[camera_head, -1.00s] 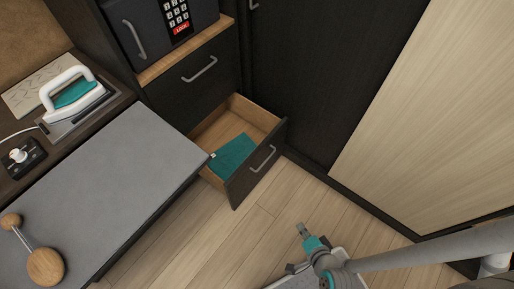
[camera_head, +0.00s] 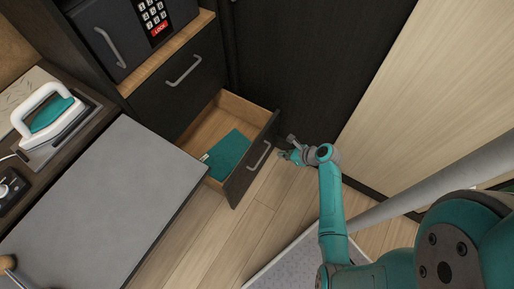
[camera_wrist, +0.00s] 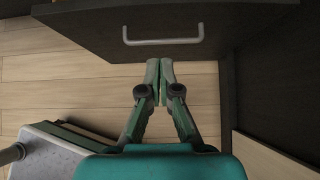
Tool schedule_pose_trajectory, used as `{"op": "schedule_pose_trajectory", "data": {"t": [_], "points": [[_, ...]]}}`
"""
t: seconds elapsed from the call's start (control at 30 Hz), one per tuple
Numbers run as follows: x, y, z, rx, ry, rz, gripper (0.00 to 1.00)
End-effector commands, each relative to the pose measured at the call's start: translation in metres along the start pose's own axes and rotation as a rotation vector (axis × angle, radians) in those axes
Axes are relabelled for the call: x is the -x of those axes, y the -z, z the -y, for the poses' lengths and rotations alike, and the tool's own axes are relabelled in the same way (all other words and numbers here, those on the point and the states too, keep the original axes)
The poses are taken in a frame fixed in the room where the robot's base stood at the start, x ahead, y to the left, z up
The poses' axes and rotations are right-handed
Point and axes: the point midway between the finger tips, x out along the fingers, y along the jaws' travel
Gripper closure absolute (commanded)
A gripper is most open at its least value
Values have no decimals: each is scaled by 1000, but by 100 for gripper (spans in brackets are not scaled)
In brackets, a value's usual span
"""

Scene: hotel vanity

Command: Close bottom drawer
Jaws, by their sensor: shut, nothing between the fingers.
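The bottom drawer (camera_head: 250,160) is pulled open from the dark cabinet, with a light wooden inside and a dark front with a grey bar handle (camera_head: 259,156). A folded teal cloth (camera_head: 229,153) lies inside it. My gripper (camera_head: 285,154) is just to the right of the drawer front, low and close to the handle. In the wrist view, my gripper (camera_wrist: 159,62) has its fingers together and empty, pointing at the drawer front (camera_wrist: 100,30) below the handle (camera_wrist: 162,41). Whether the fingertips touch the front cannot be told.
A shut upper drawer (camera_head: 178,85) and a safe with a keypad (camera_head: 152,15) are above. A grey-topped bench (camera_head: 105,200) stands left of the open drawer. A dark panel (camera_head: 300,70) stands close on the right. Wooden floor (camera_head: 235,225) is clear in front.

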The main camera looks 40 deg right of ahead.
Motion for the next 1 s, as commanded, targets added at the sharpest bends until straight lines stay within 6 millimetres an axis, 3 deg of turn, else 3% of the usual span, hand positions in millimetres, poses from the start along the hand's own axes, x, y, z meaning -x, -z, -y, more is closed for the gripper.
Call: {"op": "schedule_pose_trajectory", "data": {"t": [0.17, 0.6, 1.0], "points": [[-20, 0, -1, 2, -4, -1, 100], [-99, 0, -1, 5, -3, -2, 100], [-126, -27, -1, 5, 0, -1, 100]]}}
